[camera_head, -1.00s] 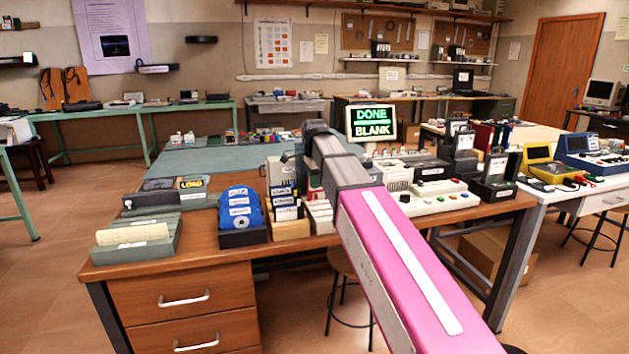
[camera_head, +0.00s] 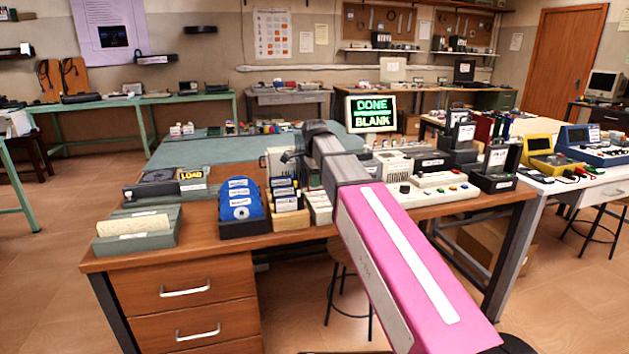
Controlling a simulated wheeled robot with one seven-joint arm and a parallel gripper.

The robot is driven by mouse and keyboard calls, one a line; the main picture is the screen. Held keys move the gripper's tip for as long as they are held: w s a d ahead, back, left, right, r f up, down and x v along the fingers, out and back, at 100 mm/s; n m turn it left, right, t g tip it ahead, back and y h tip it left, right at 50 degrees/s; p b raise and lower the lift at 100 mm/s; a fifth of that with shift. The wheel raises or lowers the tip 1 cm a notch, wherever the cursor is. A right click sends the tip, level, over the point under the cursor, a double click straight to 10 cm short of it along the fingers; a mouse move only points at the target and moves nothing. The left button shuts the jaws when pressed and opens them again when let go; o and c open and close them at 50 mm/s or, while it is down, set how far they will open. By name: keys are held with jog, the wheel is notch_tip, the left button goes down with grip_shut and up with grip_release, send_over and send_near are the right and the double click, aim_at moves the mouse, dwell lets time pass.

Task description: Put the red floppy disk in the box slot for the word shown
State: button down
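A screen (camera_head: 371,114) at the back of the desk shows "DONE" above "BLANK" in green letters. A dark box (camera_head: 245,229) holds blue labelled disks (camera_head: 240,199). A wooden box (camera_head: 291,220) beside it holds dark disks with white labels. A grey-green box (camera_head: 170,240) with a cream card stands at the front left corner. I cannot make out a red floppy disk. My arm reaches over the desk's middle; it hides my gripper's fingers, and whether they hold anything is not visible.
The wooden desk (camera_head: 200,262) has drawers at its front left. A grey-white device with coloured buttons (camera_head: 436,190) and dark upright units (camera_head: 495,181) stand to the right of my arm. A teal mat (camera_head: 215,150) covers the back left, mostly clear. A stool stands under the desk.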

jog(key=c, duration=1.3)
grip_release()
jog(key=shift+o, duration=0.2)
jog(key=shift+r, duration=4)
